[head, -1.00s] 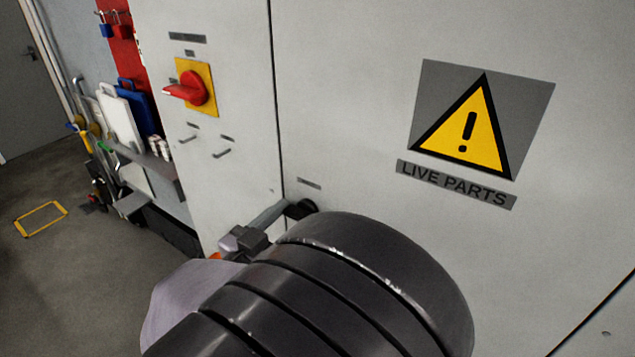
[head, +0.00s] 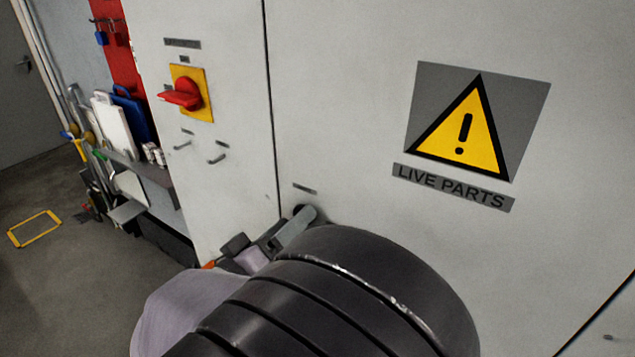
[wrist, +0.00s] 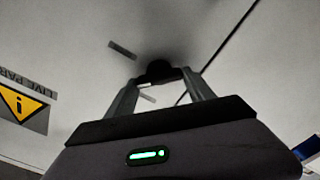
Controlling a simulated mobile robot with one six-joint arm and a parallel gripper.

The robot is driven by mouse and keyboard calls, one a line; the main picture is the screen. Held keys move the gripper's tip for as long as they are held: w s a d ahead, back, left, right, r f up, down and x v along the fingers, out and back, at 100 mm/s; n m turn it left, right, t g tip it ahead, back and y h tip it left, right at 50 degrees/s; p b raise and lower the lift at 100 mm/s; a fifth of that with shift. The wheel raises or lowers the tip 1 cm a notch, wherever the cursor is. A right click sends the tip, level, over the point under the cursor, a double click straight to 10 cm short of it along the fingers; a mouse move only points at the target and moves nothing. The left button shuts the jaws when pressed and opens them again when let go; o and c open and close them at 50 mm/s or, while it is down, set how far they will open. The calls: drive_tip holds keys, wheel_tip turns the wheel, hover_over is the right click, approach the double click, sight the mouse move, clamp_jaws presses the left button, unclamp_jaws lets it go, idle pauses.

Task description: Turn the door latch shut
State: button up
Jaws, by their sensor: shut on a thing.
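In the wrist view my two grey fingers (wrist: 160,88) reach up on either side of the dark hub (wrist: 159,71). Most of the lever is hard to make out there.
A red rotary switch (head: 185,93) on a yellow plate sits on the panel left of the seam, above two small hooks (head: 216,159). A yellow warning sign (head: 462,130) is on the door. A shelf (head: 143,168) with hanging tools stands farther left, beside open floor.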

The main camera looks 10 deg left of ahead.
drive_tip(key=shift+f+n+p, duration=0.15)
drive_tip(key=shift+n+p, duration=2)
drive_tip(key=shift+n, duration=2.35)
drive_tip(key=o, duration=1.4)
drive_tip(key=shift+s+a, duration=0.1)
drive_tip(key=p+v, duration=0.2)
drive_tip(key=v, duration=1.5)
drive_tip(key=shift+s, duration=0.1)
